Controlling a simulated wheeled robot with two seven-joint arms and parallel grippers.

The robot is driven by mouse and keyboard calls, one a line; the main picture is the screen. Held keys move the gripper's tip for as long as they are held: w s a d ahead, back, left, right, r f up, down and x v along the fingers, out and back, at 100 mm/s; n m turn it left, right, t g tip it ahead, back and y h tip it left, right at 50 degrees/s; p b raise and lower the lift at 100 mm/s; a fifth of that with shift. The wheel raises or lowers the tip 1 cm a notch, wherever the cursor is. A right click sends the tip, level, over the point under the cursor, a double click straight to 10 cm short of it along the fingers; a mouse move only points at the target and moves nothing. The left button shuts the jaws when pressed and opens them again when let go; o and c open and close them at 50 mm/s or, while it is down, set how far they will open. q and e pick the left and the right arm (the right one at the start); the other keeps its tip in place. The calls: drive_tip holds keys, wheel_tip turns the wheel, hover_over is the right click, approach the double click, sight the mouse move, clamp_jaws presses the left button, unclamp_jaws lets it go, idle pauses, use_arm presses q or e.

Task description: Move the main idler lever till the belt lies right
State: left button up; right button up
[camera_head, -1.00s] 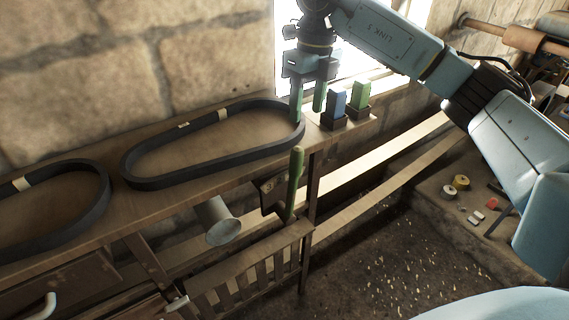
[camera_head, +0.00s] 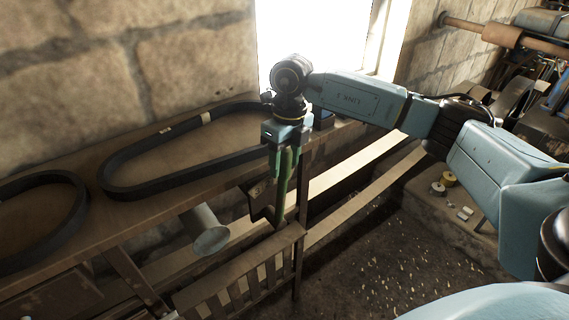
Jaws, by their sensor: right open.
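The lever with a green handle (camera_head: 281,207) stands upright at the front of the bench, beside a dark bracket (camera_head: 262,201). My right gripper (camera_head: 284,168) points down at the top of this handle with its fingers open. The fingers seem to be on either side of the handle top; I cannot tell if they touch it. A black belt (camera_head: 140,188) lies as a long loop on the bench, its right end partly hidden behind my right gripper. A second black belt (camera_head: 78,218) is at the left edge, cut off by the frame. My left gripper is not in view.
A grey cylinder (camera_head: 210,236) sticks out below the bench edge. A slatted wooden rack (camera_head: 240,283) is below the lever. Small spools (camera_head: 448,179) lie on a ledge at right.

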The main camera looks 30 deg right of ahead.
drive_tip(key=shift+a+f, duration=0.1)
drive_tip(key=shift+f, duration=0.75)
drive_tip(key=shift+c, duration=0.4)
clamp_jaws()
